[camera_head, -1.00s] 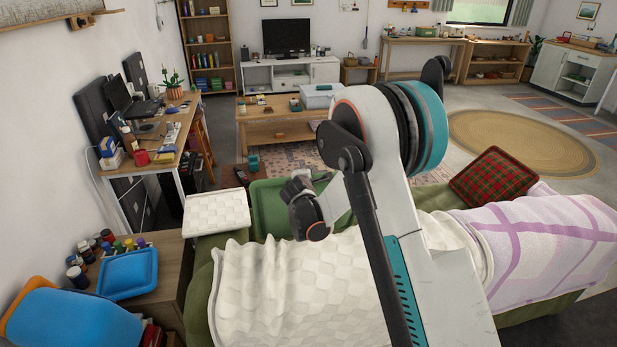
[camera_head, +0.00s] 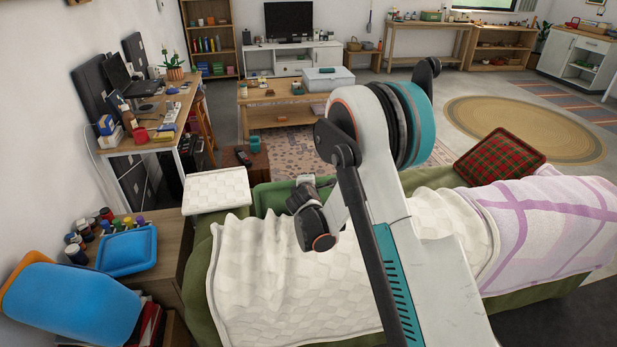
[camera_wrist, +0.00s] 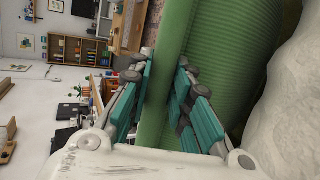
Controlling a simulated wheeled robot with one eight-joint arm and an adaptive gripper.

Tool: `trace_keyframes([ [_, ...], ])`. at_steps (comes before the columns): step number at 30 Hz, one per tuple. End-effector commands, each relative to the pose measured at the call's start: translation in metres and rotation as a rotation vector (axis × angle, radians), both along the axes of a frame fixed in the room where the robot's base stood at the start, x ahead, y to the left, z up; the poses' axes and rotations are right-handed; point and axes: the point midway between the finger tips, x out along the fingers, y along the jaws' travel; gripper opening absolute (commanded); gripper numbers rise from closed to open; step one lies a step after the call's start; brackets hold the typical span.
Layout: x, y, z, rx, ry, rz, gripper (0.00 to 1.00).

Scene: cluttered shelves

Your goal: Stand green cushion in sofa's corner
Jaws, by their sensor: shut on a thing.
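The green cushion (camera_head: 274,196) shows partly behind the draped sofa back in the head view, beside the white cushion. The sofa (camera_head: 203,262) is green and seen from behind. My gripper (camera_wrist: 160,95) has its teal fingers on both sides of the cushion's green edge (camera_wrist: 160,100) in the wrist view and is shut on it. A ribbed green surface (camera_wrist: 238,55) lies right beside the fingers; I cannot tell whether it is cushion or sofa. In the head view my wrist hides the fingertips, and the cushion's lower part is hidden.
A white cushion (camera_head: 216,190) lies at the sofa's left corner, and a red plaid cushion (camera_head: 500,157) at its right. A white blanket (camera_head: 270,280) covers the back. A side table with a blue tray (camera_head: 127,250) stands left. A coffee table (camera_head: 280,118) stands beyond.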

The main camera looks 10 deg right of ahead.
Motion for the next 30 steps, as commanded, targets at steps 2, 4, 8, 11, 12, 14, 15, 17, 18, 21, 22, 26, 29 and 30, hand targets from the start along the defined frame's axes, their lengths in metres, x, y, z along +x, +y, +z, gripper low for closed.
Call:
trace_keyframes([
  [2,-0.0016,0.0002,-0.0063,0.000,-0.001,0.000,0.00],
  [4,-0.0023,0.0002,-0.0089,0.000,-0.001,0.000,0.00],
  [8,-0.0032,0.0002,-0.0108,0.000,-0.001,0.000,0.00],
  [11,-0.0033,0.0001,-0.0107,0.000,-0.001,0.000,0.00],
  [12,-0.0034,0.0001,-0.0106,0.000,-0.001,0.000,0.00],
  [14,-0.0033,0.0001,-0.0105,0.000,-0.001,0.000,0.00],
  [15,-0.0033,0.0001,-0.0105,0.000,-0.001,0.000,0.21],
  [17,-0.0033,0.0001,-0.0105,0.000,0.000,0.000,0.34],
  [18,-0.0034,0.0000,-0.0105,0.000,0.000,0.000,0.43],
  [21,-0.0034,0.0000,-0.0107,0.000,0.000,0.000,0.43],
  [22,-0.0033,0.0001,-0.0107,0.000,0.000,0.000,0.43],
  [26,-0.0033,0.0001,-0.0109,0.000,0.000,0.000,0.43],
  [29,-0.0040,0.0003,-0.0109,0.000,0.001,0.000,0.43],
  [30,-0.0054,0.0008,-0.0102,0.000,0.001,0.000,0.43],
])
